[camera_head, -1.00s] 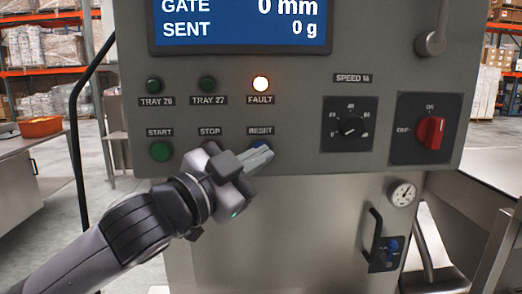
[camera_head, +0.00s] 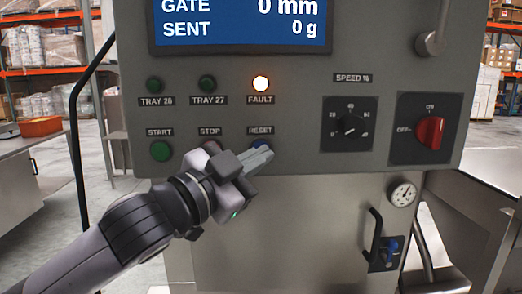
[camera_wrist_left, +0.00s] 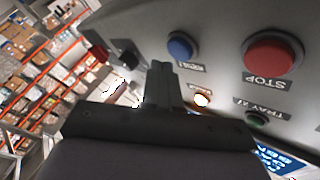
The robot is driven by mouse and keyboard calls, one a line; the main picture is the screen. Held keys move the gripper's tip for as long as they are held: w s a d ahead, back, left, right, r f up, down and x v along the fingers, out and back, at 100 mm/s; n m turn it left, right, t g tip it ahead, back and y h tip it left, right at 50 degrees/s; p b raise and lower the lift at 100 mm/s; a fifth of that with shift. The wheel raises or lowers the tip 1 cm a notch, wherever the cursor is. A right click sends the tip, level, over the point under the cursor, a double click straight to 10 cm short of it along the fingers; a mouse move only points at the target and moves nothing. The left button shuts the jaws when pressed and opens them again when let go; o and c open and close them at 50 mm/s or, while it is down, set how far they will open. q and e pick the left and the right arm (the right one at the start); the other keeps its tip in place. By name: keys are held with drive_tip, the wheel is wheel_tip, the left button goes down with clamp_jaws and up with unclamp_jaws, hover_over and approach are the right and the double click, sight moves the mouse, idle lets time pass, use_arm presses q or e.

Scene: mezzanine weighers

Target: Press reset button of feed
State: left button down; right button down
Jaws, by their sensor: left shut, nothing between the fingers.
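The blue reset button (camera_wrist_left: 181,46) sits on the grey control panel (camera_head: 300,130), under the RESET label (camera_head: 260,130). In the head view my left gripper (camera_head: 262,156) covers most of this button, and only a blue edge shows. The gripper is shut and empty, with its fingertips just in front of the button. In the left wrist view the shut fingers (camera_wrist_left: 162,72) lie beside the button in the picture, with a gap between. Contact cannot be made out. The FAULT lamp (camera_head: 260,84) glows. My right gripper is out of view.
The red STOP button (camera_wrist_left: 273,53) is close beside my left gripper, partly hidden in the head view. The green START button (camera_head: 160,151) is further left. A speed dial (camera_head: 349,125) and a red rotary switch (camera_head: 430,133) are at right. The display (camera_head: 240,25) reads GATE 0 mm, SENT 0 g.

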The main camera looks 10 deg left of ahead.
use_arm(q)
drive_tip(key=shift+w, duration=0.1)
idle(0.5)
drive_tip(key=shift+w+a, duration=0.1)
drive_tip(key=shift+w, duration=0.25)
drive_tip(key=shift+w+a+p, duration=0.1)
drive_tip(key=shift+w+p, duration=0.3)
drive_tip(key=shift+p, duration=0.1)
idle(0.5)
drive_tip(key=shift+s, duration=0.8)
drive_tip(key=shift+d, duration=0.2)
drive_tip(key=s, duration=0.2)
drive_tip(key=s+d, duration=0.1)
drive_tip(key=s, duration=0.2)
drive_tip(key=shift+p, duration=0.35)
drive_tip(key=shift+f, duration=0.1)
